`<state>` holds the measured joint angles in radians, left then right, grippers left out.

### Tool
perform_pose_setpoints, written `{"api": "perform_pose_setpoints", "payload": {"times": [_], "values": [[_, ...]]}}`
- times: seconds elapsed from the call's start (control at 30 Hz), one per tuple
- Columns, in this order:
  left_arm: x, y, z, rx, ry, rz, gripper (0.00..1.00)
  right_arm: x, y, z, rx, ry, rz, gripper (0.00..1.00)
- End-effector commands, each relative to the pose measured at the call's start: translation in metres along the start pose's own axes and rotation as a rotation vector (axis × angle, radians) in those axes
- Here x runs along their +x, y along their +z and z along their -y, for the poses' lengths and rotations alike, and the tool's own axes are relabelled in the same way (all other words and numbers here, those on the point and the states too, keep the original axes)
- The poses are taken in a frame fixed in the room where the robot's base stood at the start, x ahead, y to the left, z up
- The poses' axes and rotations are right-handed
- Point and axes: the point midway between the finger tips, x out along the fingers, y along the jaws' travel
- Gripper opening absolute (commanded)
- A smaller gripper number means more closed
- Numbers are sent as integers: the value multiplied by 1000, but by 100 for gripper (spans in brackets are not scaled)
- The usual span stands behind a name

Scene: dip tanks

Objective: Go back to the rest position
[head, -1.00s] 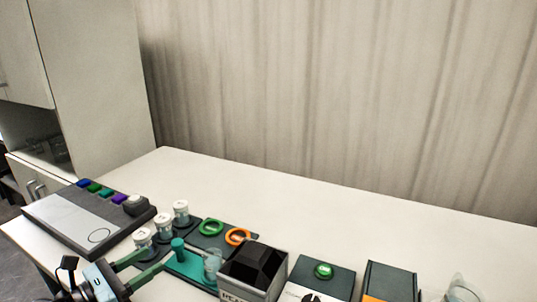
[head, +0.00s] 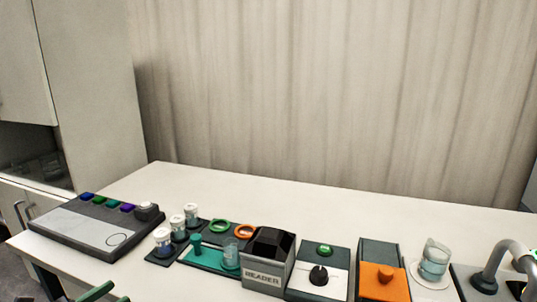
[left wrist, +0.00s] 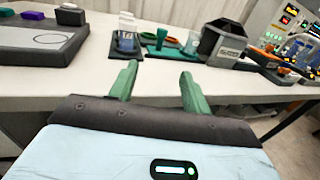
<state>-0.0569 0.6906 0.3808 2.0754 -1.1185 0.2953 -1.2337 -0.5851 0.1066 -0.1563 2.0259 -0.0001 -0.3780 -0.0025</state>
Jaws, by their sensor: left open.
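My left gripper (left wrist: 158,82) is open and empty in the left wrist view, its two green fingers apart in front of the table's front edge. In the head view only a green finger tip of it (head: 97,292) shows at the bottom left edge. My right gripper is in neither view. The teal tray (head: 205,262) with a teal peg (head: 196,245) and a clear beaker (head: 231,254) stands on the table, apart from the gripper. The teal tray also shows in the left wrist view (left wrist: 158,52).
The white table (head: 300,205) is bare along its back. A grey panel with coloured buttons (head: 85,228) is at left. White-capped jars (head: 177,226), a box marked READER (head: 262,280), a knob box (head: 318,275), an orange-fronted box (head: 383,283) and a beaker (head: 434,262) line the front.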

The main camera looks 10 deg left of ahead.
Motion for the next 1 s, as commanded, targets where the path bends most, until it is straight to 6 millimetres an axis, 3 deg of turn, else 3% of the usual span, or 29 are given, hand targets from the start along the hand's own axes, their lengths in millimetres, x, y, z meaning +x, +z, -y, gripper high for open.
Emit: {"api": "perform_pose_setpoints", "payload": {"times": [0.23, 0.37, 0.5, 0.6, 0.7, 0.83, 0.87, 1.0], "values": [[-41, -67, 37, -918, 201, 1, 48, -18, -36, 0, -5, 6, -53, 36], [-74, -113, 75, -1493, 387, 17, 48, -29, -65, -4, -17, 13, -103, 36], [-115, -162, 138, -2107, 649, 62, 48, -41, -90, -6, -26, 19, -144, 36], [-139, -185, 188, -2457, 839, 105, 48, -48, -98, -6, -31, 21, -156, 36], [-158, -199, 232, -2714, 1009, 145, 48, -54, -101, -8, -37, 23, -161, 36], [-172, -208, 270, -2907, 1162, 185, 48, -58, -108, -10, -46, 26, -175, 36], [-174, -209, 275, 2882, -1166, -187, 48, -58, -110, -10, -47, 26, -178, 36], [-179, -212, 287, 2805, -1166, -192, 48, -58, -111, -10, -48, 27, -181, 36]]}}
